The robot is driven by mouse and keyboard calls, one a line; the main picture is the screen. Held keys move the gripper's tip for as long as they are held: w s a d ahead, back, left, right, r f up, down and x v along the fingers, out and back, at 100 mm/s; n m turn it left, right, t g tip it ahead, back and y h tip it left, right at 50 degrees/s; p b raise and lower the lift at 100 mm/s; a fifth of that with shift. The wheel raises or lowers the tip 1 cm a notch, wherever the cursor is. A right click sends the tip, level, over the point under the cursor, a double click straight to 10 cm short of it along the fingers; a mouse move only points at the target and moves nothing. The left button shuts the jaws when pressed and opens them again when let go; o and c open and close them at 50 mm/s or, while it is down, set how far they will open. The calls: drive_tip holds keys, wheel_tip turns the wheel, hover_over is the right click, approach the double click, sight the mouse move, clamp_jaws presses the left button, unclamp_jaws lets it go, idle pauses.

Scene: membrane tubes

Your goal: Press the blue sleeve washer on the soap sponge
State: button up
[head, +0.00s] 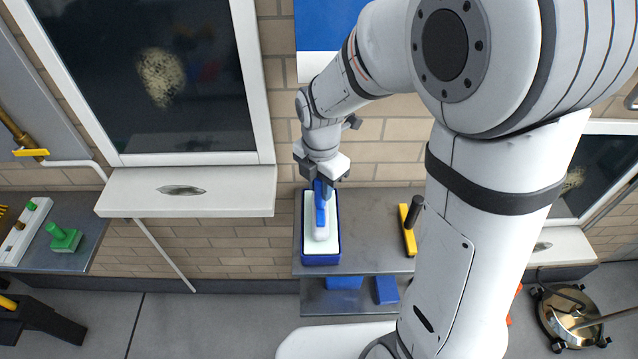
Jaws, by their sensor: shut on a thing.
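My gripper (321,182) is shut on the blue sleeve washer (321,212) at its blue handle. The washer's white sleeve (320,232) points toward the near end of the soap sponge. The soap sponge (310,248) is a pale surface in a blue tray (321,260) on the metal shelf. The washer is over the sponge, within the tray's outline. I cannot tell from this view whether the sleeve touches the sponge. The gripper and washer hide part of the sponge and the tray's far end.
A yellow and black squeegee (410,228) lies on the metal shelf (375,255) to the right. Blue items (386,290) are on the lower shelf. A window (150,80) with a white sill (187,192) is at the left. A green tool (64,238) stands on the left bench.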

drive_tip(key=shift+f+b, duration=0.65)
drive_tip(key=shift+f, duration=0.2)
idle(0.6)
drive_tip(key=shift+f, duration=0.1)
idle(2.8)
